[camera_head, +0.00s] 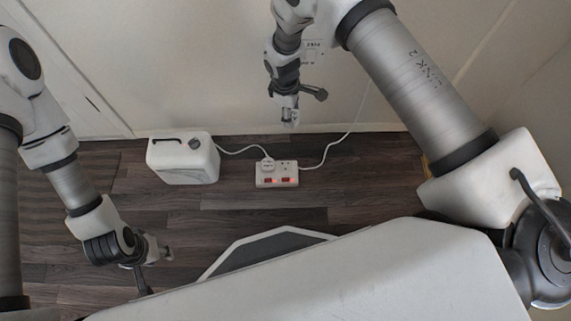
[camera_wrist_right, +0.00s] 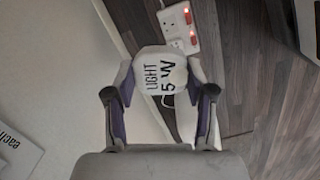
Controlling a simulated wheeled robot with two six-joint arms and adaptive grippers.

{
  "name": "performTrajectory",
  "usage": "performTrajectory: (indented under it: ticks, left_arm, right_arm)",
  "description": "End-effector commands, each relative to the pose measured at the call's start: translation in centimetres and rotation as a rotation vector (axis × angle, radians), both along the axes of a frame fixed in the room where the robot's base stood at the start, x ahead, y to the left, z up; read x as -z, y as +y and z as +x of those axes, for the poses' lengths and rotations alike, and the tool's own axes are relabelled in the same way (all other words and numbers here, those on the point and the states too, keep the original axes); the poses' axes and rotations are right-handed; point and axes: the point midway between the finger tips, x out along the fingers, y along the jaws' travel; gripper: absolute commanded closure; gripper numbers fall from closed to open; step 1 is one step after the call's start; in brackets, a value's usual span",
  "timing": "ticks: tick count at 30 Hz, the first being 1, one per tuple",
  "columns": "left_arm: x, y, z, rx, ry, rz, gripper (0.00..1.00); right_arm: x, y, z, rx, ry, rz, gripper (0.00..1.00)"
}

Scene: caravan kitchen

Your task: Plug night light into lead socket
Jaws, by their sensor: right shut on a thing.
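The lead socket (camera_head: 277,181) is a white two-way block with two red switches, lying on the dark floor near the wall. A white plug (camera_head: 268,164) sits in its left outlet; the right outlet (camera_head: 286,167) looks empty. My right gripper (camera_head: 289,118) is above and slightly right of the block, apart from it. In the right wrist view it is shut on the white night light (camera_wrist_right: 160,75), marked "LIGHT 5W". The lead socket (camera_wrist_right: 180,18) shows beyond the light, partly hidden by it. My left gripper (camera_head: 166,254) is low at the left, away from the block; its fingers are too small to read.
A white container (camera_head: 184,162) with a dark handle stands left of the block. The floor in front of the block is clear.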

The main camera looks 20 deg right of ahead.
Motion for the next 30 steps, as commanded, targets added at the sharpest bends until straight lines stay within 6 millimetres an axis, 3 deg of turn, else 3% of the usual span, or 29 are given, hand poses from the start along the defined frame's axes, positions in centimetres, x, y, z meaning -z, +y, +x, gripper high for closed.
performTrajectory:
  ticks: [1,3,6,9,17,30]
  left_arm:
    - [5.0,0.0,0.0,0.000,0.000,0.000,0.60]
    - [8.0,0.0,0.0,0.000,0.000,0.000,0.60]
    - [11.1,0.0,0.0,0.000,0.000,0.000,0.60]
    - [12.8,0.0,0.0,0.000,0.000,0.000,0.60]
    - [13.6,0.0,0.0,0.000,-0.001,0.000,0.60]
    - [18.4,0.1,0.2,-0.008,-0.006,0.001,0.60]
  right_arm:
    - [6.3,0.4,-0.3,-0.050,0.004,0.000,0.80]
    - [10.9,0.9,-0.5,-0.128,0.002,0.000,0.80]
    - [15.9,1.5,-0.8,-0.220,0.000,0.000,0.80]
    - [18.8,2.0,-1.1,-0.280,-0.001,0.000,0.80]
    - [20.3,2.2,-1.2,-0.314,-0.002,0.000,0.80]
    - [25.4,2.2,-1.2,-0.312,-0.002,0.000,0.80]
